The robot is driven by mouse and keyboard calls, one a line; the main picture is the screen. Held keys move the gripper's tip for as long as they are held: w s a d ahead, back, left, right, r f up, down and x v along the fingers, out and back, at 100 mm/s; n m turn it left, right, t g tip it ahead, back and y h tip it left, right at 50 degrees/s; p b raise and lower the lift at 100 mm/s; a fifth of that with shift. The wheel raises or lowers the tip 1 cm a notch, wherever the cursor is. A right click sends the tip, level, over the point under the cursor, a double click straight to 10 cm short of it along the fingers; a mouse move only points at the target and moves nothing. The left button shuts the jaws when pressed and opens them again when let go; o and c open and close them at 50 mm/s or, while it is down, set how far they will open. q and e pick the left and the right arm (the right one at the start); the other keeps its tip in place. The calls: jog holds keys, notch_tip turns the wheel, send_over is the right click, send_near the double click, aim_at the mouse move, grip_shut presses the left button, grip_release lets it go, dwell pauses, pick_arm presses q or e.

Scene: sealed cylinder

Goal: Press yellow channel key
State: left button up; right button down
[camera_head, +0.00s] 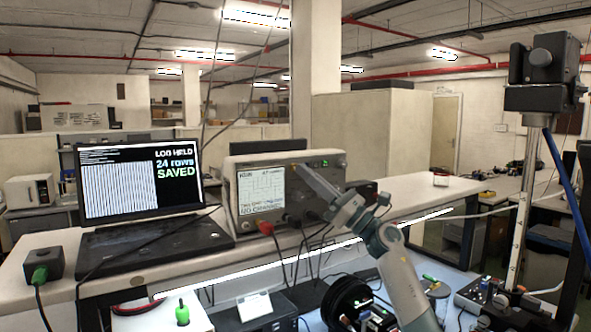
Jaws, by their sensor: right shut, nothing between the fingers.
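The oscilloscope (262,192) stands on the raised shelf right of the laptop, its lit screen facing me. My right gripper (300,172) reaches up from the lower right and is shut, with nothing in its fingers. Its tips are in front of the scope's control panel, just right of the screen. I cannot tell whether they touch the panel. A small green light or key (325,163) shows at the panel's upper right. I cannot make out the yellow channel key clearly; the gripper covers part of the panel. My left gripper is not in view.
An open laptop (135,180) reading "LOG HELD 24 rows SAVED" stands at left. A black box with a green plug (55,262) sits at the shelf's left end. Red and black leads hang below the scope. A black cable reel (350,300) is on the lower bench.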

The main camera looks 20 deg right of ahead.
jog(key=shift+w+b, duration=0.3)
jog(key=shift+w, duration=0.1)
jog(key=shift+w+a+b, duration=0.1)
jog(key=shift+w+b, duration=0.25)
jog(key=shift+w, duration=0.05)
dwell(0.8)
jog(key=shift+s, duration=0.85)
jog(key=shift+s, duration=0.15)
jog(key=shift+s+d, duration=0.2)
jog(key=shift+s, duration=0.75)
jog(key=shift+s+d, duration=0.15)
jog(key=shift+s, duration=0.8)
jog(key=shift+s+d, duration=0.2)
jog(key=shift+s, duration=0.75)
